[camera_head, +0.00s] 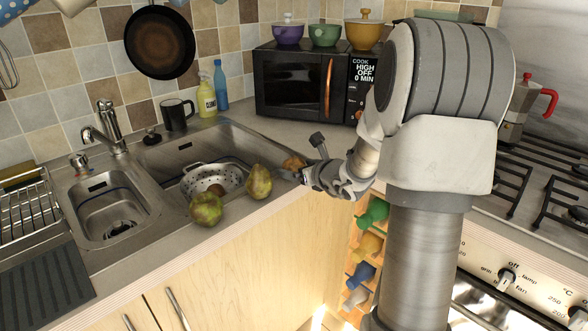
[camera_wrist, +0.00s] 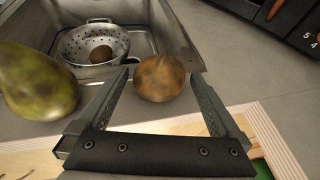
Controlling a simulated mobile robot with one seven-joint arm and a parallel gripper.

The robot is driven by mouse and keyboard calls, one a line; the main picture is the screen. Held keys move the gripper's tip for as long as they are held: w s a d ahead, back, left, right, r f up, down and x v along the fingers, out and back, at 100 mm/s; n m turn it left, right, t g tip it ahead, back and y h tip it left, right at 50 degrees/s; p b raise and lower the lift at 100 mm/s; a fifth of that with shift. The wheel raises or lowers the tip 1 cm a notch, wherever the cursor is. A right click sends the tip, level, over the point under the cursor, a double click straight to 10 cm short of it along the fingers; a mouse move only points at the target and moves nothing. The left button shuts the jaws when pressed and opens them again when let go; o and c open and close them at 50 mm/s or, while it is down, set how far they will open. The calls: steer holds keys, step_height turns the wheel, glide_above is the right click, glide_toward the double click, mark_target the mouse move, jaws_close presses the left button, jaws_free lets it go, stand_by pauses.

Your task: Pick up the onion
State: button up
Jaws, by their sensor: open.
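A round brown onion (camera_wrist: 160,78) sits on the counter near its front edge, beside the sink. In the wrist view it lies between the tips of my open gripper (camera_wrist: 159,92), with a gap on each side. In the head view the onion (camera_head: 292,162) is partly hidden by my gripper (camera_head: 303,160), which comes in from the right over the counter edge. The gripper holds nothing.
A green-yellow pear (camera_head: 259,181) is close left of the onion, with another green fruit (camera_head: 206,208) further left. A metal colander (camera_head: 200,173) with a brown item inside sits in the sink. A microwave (camera_head: 312,82) stands behind; a stove is at right.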

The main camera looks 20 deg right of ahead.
steer(key=c, duration=1.3)
steer(key=shift+c, duration=0.2)
